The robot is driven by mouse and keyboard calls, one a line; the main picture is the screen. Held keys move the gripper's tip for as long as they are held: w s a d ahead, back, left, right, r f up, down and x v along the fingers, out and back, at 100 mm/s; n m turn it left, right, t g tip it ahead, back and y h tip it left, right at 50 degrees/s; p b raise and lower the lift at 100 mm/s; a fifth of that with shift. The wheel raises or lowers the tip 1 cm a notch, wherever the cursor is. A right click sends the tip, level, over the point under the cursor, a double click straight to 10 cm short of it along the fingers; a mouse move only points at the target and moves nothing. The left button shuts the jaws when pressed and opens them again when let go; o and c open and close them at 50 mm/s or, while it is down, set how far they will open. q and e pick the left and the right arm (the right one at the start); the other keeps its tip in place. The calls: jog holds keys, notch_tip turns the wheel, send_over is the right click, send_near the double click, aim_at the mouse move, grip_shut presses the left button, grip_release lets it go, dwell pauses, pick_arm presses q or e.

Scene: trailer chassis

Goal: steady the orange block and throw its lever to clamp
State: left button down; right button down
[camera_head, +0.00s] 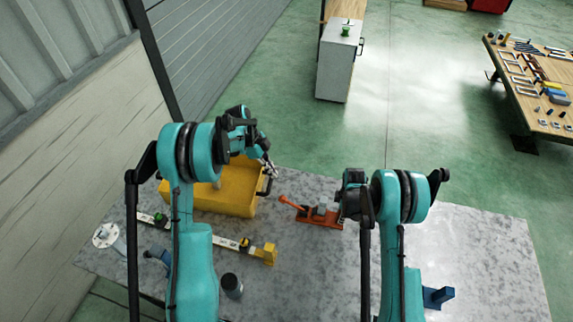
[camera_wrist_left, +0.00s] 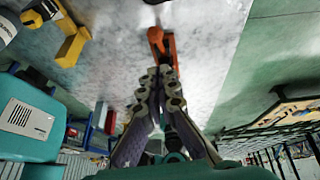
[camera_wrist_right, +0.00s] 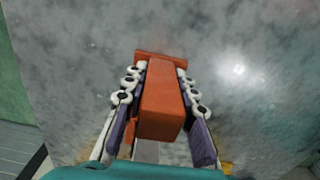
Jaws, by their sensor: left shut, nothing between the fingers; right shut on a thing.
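The orange block (camera_head: 320,216) lies on the grey speckled table, with its orange lever (camera_head: 291,204) sticking out to the left in the head view. My right gripper (camera_wrist_right: 158,82) is shut on the orange block (camera_wrist_right: 162,105), one finger along each side. In the head view my right arm hides the gripped end. My left gripper (camera_head: 271,168) is shut and empty, above the table beside the yellow case and apart from the lever. In the left wrist view, orange (camera_wrist_left: 162,45) shows just beyond the left fingertips (camera_wrist_left: 160,75); its lower part is hidden by the fingers.
A yellow case (camera_head: 222,199) stands at the left back of the table. A level-like bar with a yellow end (camera_head: 268,254), a dark cylinder (camera_head: 231,286) and a blue part (camera_head: 437,297) lie nearer. The table's right side (camera_head: 480,255) is mostly clear.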

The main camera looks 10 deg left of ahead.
pick_arm(q)
jog(key=d+r+y, duration=0.1)
jog(key=d+r, duration=0.1)
jog(key=d, duration=0.1)
pick_arm(e)
jog(key=shift+d, duration=0.15)
pick_arm(q)
jog(key=n, duration=0.1)
send_near(292, 204)
jog(key=d, duration=0.2)
jog(key=shift+w+a+f, duration=0.1)
jog(key=shift+a+f, duration=0.3)
jog(key=shift+f, duration=0.2)
jog(key=shift+w+a+f, duration=0.1)
jog(key=shift+a+f, duration=0.35)
jog(key=shift+f, duration=0.15)
jog(key=shift+a+f, duration=0.15)
jog(key=shift+f, duration=0.15)
jog(key=shift+a+f, duration=1.05)
jog(key=shift+s+r, duration=0.1)
